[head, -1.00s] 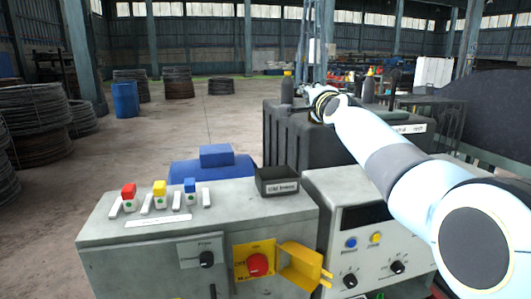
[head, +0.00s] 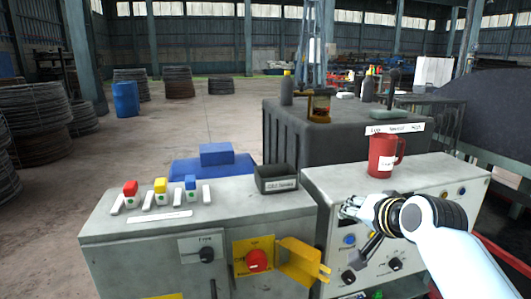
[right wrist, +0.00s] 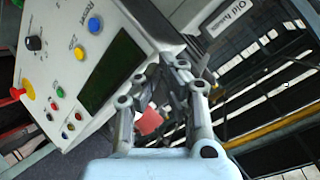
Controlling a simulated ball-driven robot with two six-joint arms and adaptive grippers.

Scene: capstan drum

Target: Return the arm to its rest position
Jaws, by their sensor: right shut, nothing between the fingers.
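My right arm comes in from the right in the head view. My right gripper (head: 352,210) is shut and empty in front of the right grey control cabinet (head: 325,185), below a red mug (head: 382,160). It hides part of the cabinet's front panel. In the right wrist view the shut fingers (right wrist: 182,72) show beside the cabinet's panel with its knobs and dark display (right wrist: 112,70). A small red patch shows behind the finger links there; I cannot tell what it is. My left gripper is not in view.
The left cabinet (head: 130,250) carries coloured switches, a small black bin (head: 277,187), a red stop button (head: 257,262) and an open yellow cover (head: 300,262). A dark crate (head: 310,140) behind carries an amber-and-black object (head: 319,104). Wire coils stand far left.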

